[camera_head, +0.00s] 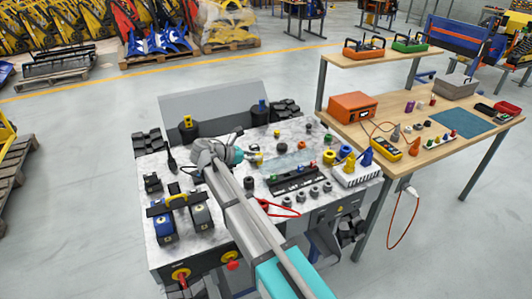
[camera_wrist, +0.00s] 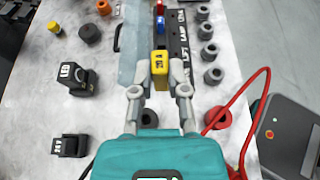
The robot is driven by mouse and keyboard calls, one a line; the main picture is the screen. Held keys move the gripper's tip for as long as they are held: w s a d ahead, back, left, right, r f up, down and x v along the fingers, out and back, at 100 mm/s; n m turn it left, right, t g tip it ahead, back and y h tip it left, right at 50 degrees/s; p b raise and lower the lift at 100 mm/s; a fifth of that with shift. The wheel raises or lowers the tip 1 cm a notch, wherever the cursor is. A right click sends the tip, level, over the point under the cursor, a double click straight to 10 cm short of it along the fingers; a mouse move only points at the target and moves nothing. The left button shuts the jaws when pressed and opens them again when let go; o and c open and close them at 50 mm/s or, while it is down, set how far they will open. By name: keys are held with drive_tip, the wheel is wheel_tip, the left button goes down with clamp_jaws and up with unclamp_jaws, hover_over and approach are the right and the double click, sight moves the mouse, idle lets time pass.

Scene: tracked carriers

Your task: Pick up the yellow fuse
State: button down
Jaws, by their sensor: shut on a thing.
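The yellow fuse (camera_wrist: 159,68), with dark print on its face, is between my fingertips in the wrist view. My gripper (camera_wrist: 160,88) is shut on it, one finger on each side. Behind it is a black labelled rail (camera_wrist: 181,58), with a blue fuse (camera_wrist: 160,24) and a red fuse (camera_wrist: 160,7) in line beyond. I cannot tell whether the yellow fuse is clear of the rail.
Several grey knobs (camera_wrist: 209,51) stand right of the rail, near a red ring (camera_wrist: 217,117) and a red cable (camera_wrist: 246,98). Black blocks (camera_wrist: 78,79) stand at the left. A wooden table (camera_head: 455,153) is at the right in the head view.

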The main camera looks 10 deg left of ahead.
drive_tip(key=shift+p+v, duration=0.3)
drive_tip(key=shift+v, duration=0.95)
wheel_tip(320, 180, up, 5)
drive_tip(key=p, duration=0.5)
drive_tip(key=shift+s, duration=0.1)
